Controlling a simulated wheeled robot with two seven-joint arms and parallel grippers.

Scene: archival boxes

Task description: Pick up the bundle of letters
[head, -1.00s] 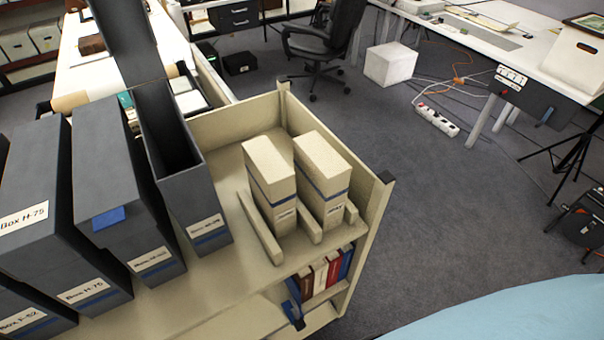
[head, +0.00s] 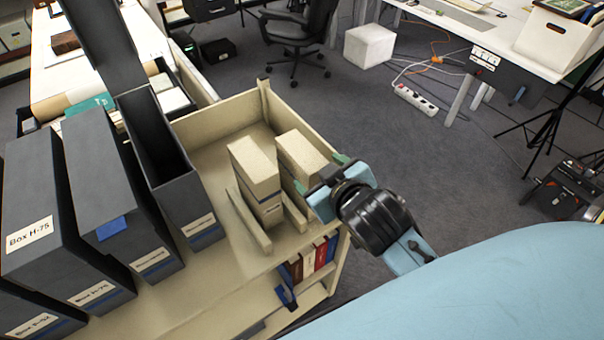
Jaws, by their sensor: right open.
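Two cream blocks with blue bands, which look like bundles of letters, stand upright between low dividers on the cart's top shelf. The left bundle (head: 253,168) is clear of my gripper. The right bundle (head: 297,155) has its front and right side partly hidden by my right gripper. My right gripper (head: 321,172) is open, with its fingertips at the near right side of the right bundle. I cannot tell whether the fingers touch it. My left gripper is out of view.
Dark grey archival boxes (head: 112,195) stand on the left of the shelf, the nearest one to the bundles open-topped. Low cream dividers (head: 250,222) flank the bundles. The cart's raised back wall (head: 218,117) and right end bound the shelf. Books (head: 308,262) sit below.

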